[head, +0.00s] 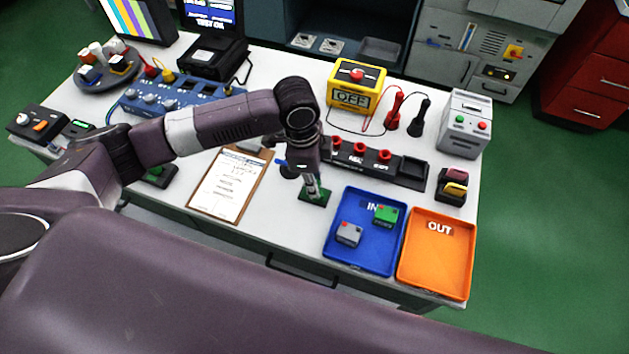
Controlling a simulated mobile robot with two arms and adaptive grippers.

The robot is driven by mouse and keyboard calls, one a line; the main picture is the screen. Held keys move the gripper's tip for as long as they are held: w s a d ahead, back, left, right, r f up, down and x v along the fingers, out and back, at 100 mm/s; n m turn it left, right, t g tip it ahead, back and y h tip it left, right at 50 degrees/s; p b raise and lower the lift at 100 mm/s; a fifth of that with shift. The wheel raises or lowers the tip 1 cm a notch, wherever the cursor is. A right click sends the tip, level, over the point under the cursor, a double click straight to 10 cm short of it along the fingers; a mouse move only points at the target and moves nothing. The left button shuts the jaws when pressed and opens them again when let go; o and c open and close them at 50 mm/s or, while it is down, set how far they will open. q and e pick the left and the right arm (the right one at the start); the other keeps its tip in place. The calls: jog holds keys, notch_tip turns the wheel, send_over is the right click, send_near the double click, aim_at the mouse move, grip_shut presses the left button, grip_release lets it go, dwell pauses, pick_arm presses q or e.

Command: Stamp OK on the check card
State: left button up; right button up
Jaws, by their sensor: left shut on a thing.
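The check card (229,184) is a white printed sheet on a brown clipboard in the middle of the white table. My left gripper (312,181) points down to the right of the clipboard. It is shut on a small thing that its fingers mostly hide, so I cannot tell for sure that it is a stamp. Right under it is a small green pad (318,198); I cannot tell whether they touch. Behind it stands a black rack (391,169) with several red-knobbed stamps (359,148). Its left end is hidden by my arm. My right gripper is not in view.
A blue IN tray (346,263) with a grey and a green block and an orange OUT tray (432,266) lie at the front right. A yellow OFF box (354,86) stands behind the rack. A blue panel (180,100) lies at the back left.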

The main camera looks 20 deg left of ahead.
pick_arm(q)
jog(key=shift+s+f+p, duration=0.15)
jog(key=shift+f+p, duration=0.05)
jog(key=shift+p, duration=0.1)
dwell(1.4)
notch_tip(320, 180, up, 7)
jog(key=p, duration=0.8)
jog(key=shift+r, duration=0.2)
